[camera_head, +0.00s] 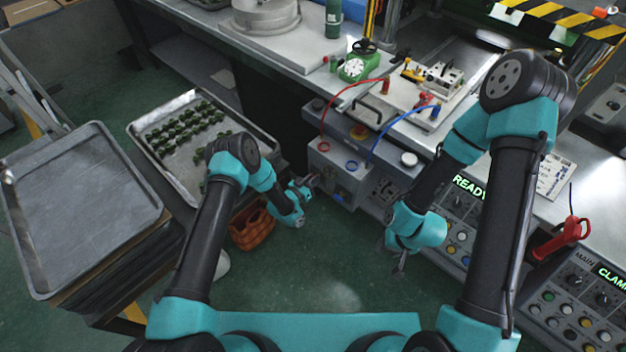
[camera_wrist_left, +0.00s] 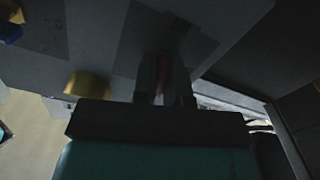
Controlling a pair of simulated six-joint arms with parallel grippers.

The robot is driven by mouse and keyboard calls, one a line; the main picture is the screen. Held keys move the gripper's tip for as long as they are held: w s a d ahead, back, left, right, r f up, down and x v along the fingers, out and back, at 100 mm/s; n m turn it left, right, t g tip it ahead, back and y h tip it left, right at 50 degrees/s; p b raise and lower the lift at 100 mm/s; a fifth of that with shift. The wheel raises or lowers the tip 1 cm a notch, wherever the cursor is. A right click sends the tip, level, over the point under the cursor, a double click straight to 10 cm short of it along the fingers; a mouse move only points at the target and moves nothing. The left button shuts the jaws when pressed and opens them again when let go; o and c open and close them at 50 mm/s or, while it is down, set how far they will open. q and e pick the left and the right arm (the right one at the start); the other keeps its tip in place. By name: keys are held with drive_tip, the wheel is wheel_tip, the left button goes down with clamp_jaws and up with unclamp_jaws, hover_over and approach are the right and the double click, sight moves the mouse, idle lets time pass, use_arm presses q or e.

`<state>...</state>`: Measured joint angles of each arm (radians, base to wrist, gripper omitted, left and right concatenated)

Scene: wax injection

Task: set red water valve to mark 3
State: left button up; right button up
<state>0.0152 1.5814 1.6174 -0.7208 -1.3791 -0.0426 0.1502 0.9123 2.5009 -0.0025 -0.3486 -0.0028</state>
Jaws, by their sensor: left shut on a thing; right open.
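The red water valve shows only as a dim red sliver (camera_wrist_left: 163,63) between the fingers in the left wrist view; its mark and pointer cannot be read. My left gripper (camera_head: 313,183) is at the lower left side of the grey box (camera_head: 335,170) with the red and blue hoses. It is shut on the red valve (camera_wrist_left: 163,63), and its dark fingers also show in the left wrist view (camera_wrist_left: 165,85). In the head view the valve is hidden by the gripper. My right gripper (camera_head: 400,264) is open and empty, in front of the control panel.
A red hose (camera_head: 338,101) and a blue hose (camera_head: 395,127) rise from the box. The control panel (camera_head: 465,215) is at right. An orange basket (camera_head: 252,228) stands below my left arm. A tray of dark green pieces (camera_head: 160,122) and an empty tray (camera_head: 80,205) are at left.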

use_arm(q)
clamp_jaws()
drive_tip(key=shift+m, duration=1.6)
drive_tip(key=o, duration=0.6)
unclamp_jaws()
drive_tip(key=shift+s+a, duration=0.1)
drive_tip(key=v, duration=1.7)
drive_tip(key=shift+s, duration=0.1)
